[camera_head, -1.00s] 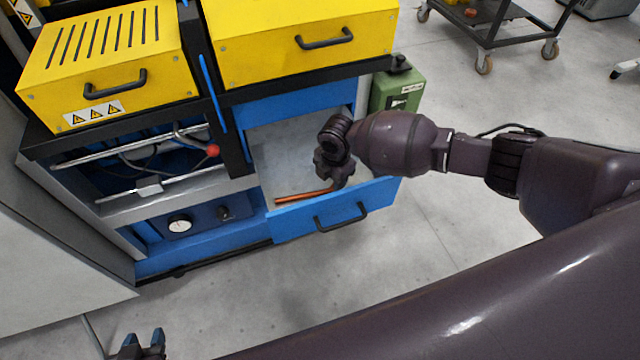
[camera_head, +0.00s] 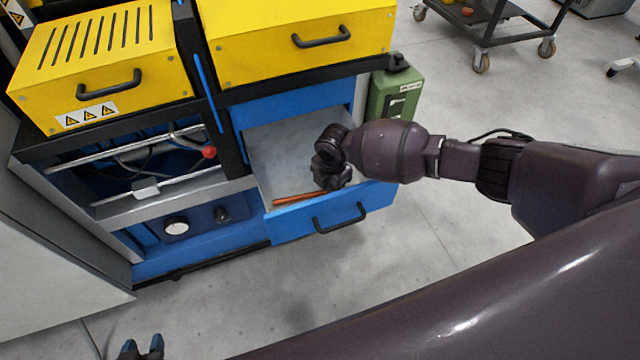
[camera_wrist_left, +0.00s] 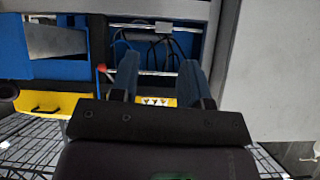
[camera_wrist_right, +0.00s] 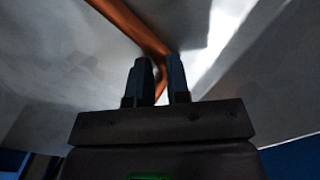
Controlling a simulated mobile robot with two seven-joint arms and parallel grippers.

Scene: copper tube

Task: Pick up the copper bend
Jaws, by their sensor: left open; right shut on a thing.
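The copper bend (camera_head: 298,199) is an orange-brown tube in the open blue drawer (camera_head: 352,207), near its front wall. In the right wrist view the bend (camera_wrist_right: 132,22) runs from the upper left to a corner at my right gripper (camera_wrist_right: 160,75), which is shut on it. In the head view my right gripper (camera_head: 328,185) is at the tube's right end, and my wrist hides part of the tube. My left gripper (camera_head: 142,348) is at the bottom left, away from the drawer. It is open and empty, as the left wrist view (camera_wrist_left: 160,75) also shows.
Yellow boxes (camera_head: 300,35) with black handles stand on the cabinet above the drawer. A green canister (camera_head: 396,92) stands right of the drawer. A dark cart (camera_head: 490,22) is at the back right. The floor in front is clear.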

